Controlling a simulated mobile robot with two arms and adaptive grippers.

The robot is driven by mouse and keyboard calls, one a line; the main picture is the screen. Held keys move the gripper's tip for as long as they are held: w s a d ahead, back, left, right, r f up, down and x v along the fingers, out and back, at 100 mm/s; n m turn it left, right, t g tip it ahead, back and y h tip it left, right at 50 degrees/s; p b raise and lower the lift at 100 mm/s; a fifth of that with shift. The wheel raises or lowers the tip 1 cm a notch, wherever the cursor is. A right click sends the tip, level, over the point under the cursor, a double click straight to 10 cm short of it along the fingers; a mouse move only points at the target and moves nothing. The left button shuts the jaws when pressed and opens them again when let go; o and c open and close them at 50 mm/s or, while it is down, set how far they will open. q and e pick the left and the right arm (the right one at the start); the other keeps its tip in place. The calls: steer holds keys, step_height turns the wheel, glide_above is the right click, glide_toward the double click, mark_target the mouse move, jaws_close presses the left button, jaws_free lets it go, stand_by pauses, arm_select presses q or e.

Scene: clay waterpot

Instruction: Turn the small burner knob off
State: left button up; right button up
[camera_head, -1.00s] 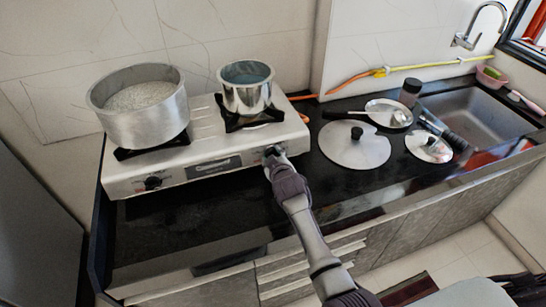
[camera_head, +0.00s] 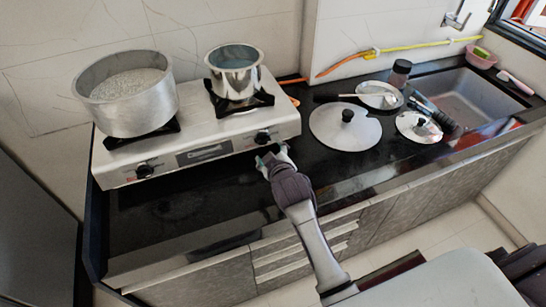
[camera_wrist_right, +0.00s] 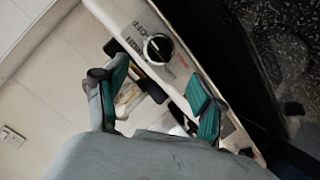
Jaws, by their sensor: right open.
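The small burner's knob (camera_head: 262,138) is a black knob at the right end of the stove's front panel, below the small steel pot (camera_head: 234,72). It also shows in the right wrist view (camera_wrist_right: 158,48), with printed marks around it on the panel. My right gripper (camera_head: 271,154) is open just in front of and below this knob, apart from it. In the right wrist view the open green fingers (camera_wrist_right: 158,88) stand on either side with nothing between them, and the knob lies beyond the tips. My left gripper is not in view.
The stove (camera_head: 200,130) also has a left knob (camera_head: 144,171) under the large pot (camera_head: 126,93) of pale contents. Lids (camera_head: 345,130) and a dark jar (camera_head: 400,72) are right of the stove. The black counter (camera_head: 170,215) in front is clear.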

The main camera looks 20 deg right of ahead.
steer(key=shift+v, duration=1.85)
